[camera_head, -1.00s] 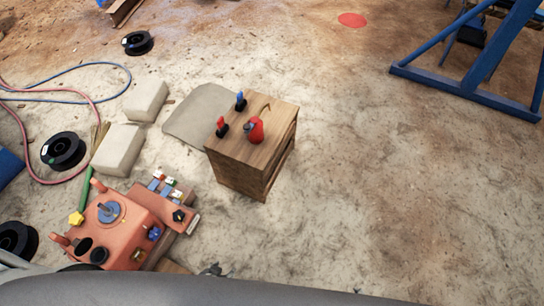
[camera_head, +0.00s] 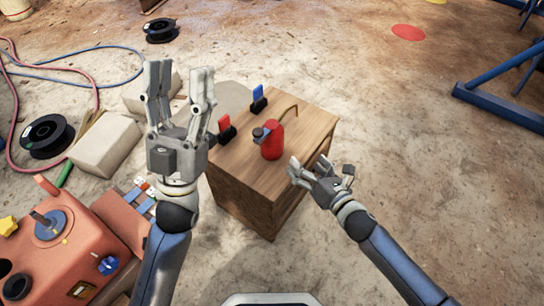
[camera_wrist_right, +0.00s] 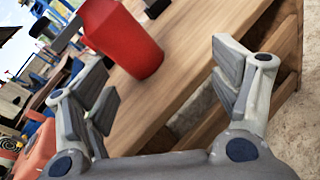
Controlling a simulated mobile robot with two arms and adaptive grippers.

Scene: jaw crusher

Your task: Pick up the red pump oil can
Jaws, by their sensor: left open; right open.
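The red pump oil can (camera_head: 272,141) stands upright on the wooden cabinet (camera_head: 240,186), with a thin bent spout pointing up and right and a dark pump part on its left. In the right wrist view the red can (camera_wrist_right: 122,42) is beyond the fingers, its top cut off by the frame. My right gripper (camera_head: 300,170) is open and empty, low at the cabinet's right edge, just right of the can and apart from it. Its spread fingers (camera_wrist_right: 168,95) show in the wrist view. My left gripper (camera_head: 178,88) is open, fingers up, left of the cabinet.
A red-handled item (camera_head: 225,127) and a blue-handled item (camera_head: 258,98) stand on the cabinet top left of and behind the can. An orange machine (camera_head: 60,240) is at the lower left. Ground right of the cabinet is clear up to a blue frame (camera_head: 500,105).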

